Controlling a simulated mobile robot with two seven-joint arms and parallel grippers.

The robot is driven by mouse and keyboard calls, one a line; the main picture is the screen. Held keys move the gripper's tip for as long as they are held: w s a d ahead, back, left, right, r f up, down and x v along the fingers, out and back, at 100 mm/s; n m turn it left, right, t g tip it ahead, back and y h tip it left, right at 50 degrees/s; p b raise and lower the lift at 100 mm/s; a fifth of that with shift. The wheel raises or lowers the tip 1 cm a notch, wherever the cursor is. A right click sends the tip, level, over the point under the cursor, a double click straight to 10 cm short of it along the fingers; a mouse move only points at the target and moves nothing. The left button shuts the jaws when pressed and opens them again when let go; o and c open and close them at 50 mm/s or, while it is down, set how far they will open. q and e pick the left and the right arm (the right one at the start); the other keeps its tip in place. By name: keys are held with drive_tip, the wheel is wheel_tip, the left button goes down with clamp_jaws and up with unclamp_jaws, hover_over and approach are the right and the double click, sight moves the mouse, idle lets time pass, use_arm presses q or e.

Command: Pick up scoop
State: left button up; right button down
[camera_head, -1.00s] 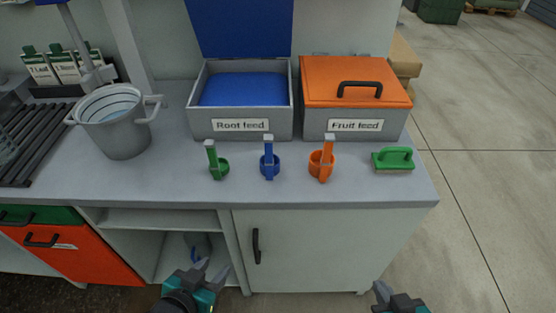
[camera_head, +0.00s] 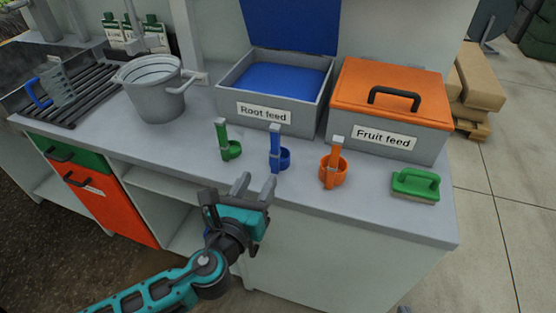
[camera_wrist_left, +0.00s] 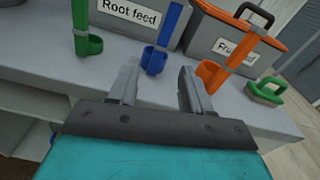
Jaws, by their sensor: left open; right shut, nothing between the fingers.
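Three scoops stand in a row on the grey worktop, handles up: a green scoop (camera_head: 229,145), a blue scoop (camera_head: 278,155) and an orange scoop (camera_head: 333,168). My left gripper (camera_head: 254,186) is open and empty, in front of and below the blue scoop, near the worktop's front edge. In the left wrist view, the blue scoop (camera_wrist_left: 157,55) shows beyond and between the open fingers, not touched. The green scoop (camera_wrist_left: 85,40) is left of the fingers and the orange scoop (camera_wrist_left: 222,68) right. Only a tip of my right gripper (camera_head: 404,309) shows at the bottom edge.
Behind the scoops stand an open Root feed box (camera_head: 262,112) with blue inside and a Fruit feed box (camera_head: 385,137) with its orange lid shut. A green brush (camera_head: 415,186) lies to the right. A metal bucket (camera_head: 158,95) and a jug (camera_head: 55,85) are on the left.

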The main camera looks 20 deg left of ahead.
sight(279, 138)
use_arm(q)
drive_tip(key=shift+m+t, duration=0.3)
drive_tip(key=shift+m, duration=0.6)
drive_tip(key=w, duration=0.4)
drive_tip(key=w+r, duration=0.1)
drive_tip(key=w, duration=0.8)
drive_tip(key=shift+d+r, duration=0.35)
drive_tip(key=shift+c, duration=0.5)
clamp_jaws()
